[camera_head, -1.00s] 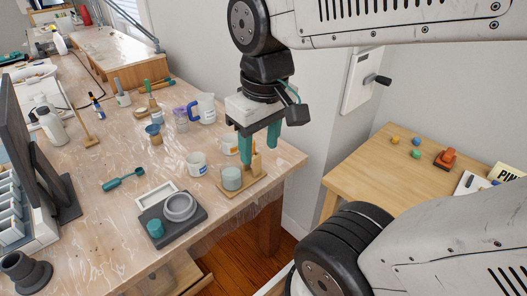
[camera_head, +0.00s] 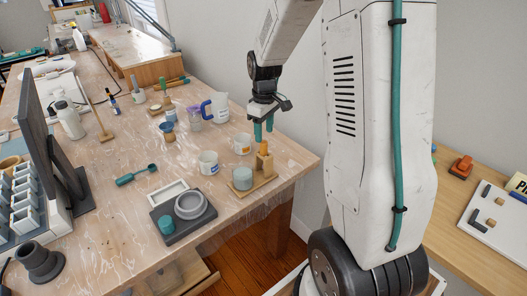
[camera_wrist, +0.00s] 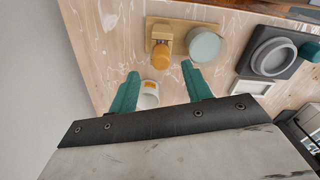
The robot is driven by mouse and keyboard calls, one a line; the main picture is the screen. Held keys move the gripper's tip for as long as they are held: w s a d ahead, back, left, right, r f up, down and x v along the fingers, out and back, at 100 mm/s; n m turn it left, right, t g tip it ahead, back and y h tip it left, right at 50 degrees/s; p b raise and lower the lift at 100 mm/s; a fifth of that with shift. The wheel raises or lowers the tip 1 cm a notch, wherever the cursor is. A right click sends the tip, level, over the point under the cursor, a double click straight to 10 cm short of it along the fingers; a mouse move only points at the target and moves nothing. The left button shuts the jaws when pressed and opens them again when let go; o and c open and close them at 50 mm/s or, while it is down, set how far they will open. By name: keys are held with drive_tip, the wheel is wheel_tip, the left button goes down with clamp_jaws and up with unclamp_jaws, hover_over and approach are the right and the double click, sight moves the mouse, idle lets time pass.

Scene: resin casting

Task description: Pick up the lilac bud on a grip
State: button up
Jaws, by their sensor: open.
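My gripper (camera_head: 263,137) is open and empty, its teal fingers hanging above the back right part of the workbench. In the wrist view the fingers (camera_wrist: 160,70) are spread, with a white cup (camera_wrist: 149,95) with an orange mark seen between them. Just beyond the fingertips a wooden stand (camera_wrist: 177,24) holds an orange-topped piece (camera_wrist: 160,50) and a round grey-green block (camera_wrist: 204,45). I cannot make out a lilac bud on a grip in either view. A translucent lilac cup (camera_head: 193,116) stands left of my gripper.
A clear jug (camera_head: 215,106) with a blue handle and a white cup (camera_head: 208,163) stand nearby. A dark tray (camera_head: 172,232) with a grey ring lies at the front. A dark panel (camera_head: 48,130) stands at left. The bench's right edge is close to the stand.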

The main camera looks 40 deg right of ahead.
sight(264, 141)
wheel_tip(264, 141, down, 6)
drive_tip(key=shift+a+f, duration=0.1)
drive_tip(key=shift+f, duration=0.15)
drive_tip(key=shift+c, duration=0.3)
drive_tip(key=c, duration=1)
